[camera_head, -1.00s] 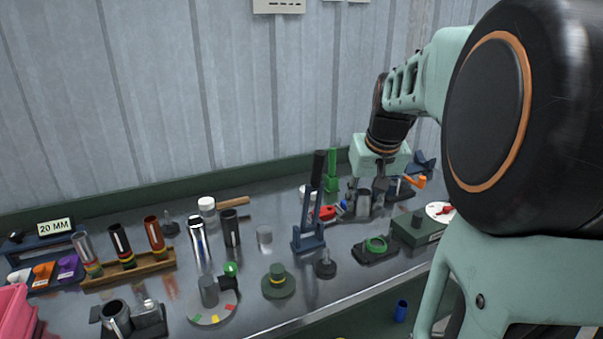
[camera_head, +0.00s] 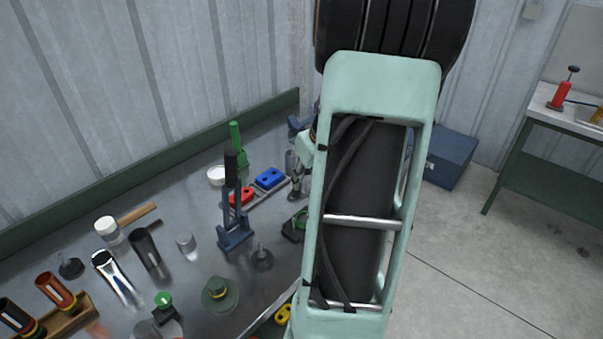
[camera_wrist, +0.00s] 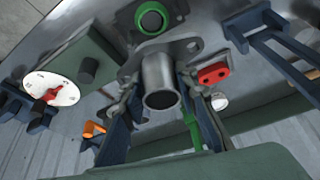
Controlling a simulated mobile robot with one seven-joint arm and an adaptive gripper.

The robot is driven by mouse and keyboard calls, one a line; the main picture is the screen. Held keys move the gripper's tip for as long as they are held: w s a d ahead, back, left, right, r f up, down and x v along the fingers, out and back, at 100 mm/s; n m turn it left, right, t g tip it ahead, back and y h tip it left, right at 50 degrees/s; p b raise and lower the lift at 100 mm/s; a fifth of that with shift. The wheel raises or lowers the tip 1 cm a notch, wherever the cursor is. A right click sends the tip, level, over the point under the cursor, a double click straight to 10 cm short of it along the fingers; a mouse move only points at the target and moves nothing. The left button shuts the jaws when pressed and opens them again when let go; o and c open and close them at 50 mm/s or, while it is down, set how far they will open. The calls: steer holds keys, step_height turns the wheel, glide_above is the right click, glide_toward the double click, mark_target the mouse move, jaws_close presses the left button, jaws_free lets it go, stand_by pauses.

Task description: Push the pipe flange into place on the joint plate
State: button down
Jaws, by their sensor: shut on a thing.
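The pipe flange (camera_wrist: 160,75) is a short grey metal tube with an open round end facing the wrist view. My gripper (camera_wrist: 158,92) has its dark fingers on both sides of this tube, shut on it. A grey plate with holed ears (camera_wrist: 193,46) shows around the tube's far end. I cannot tell whether these ears belong to the flange or the joint plate, nor whether the two are seated together. In the head view my gripper (camera_head: 297,184) shows only in part beside my arm, which hides the flange.
A green ring on a dark block (camera_wrist: 151,19) lies close to the flange. A blue toggle clamp (camera_head: 234,235), red block (camera_head: 240,197) and blue block (camera_head: 270,179) stand nearby. A box with a black knob (camera_wrist: 88,68) and white dial (camera_wrist: 52,88) flank the other side.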

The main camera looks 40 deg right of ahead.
steer(key=shift+b, duration=0.3)
step_height(320, 180, down, 6)
steer(key=b, duration=0.6)
steer(key=shift+f, duration=0.2)
steer(key=shift+b, duration=0.35)
steer(key=shift+f+b, duration=1.9)
steer(key=c, duration=1.4)
jaws_free()
steer(key=shift+c, duration=0.2)
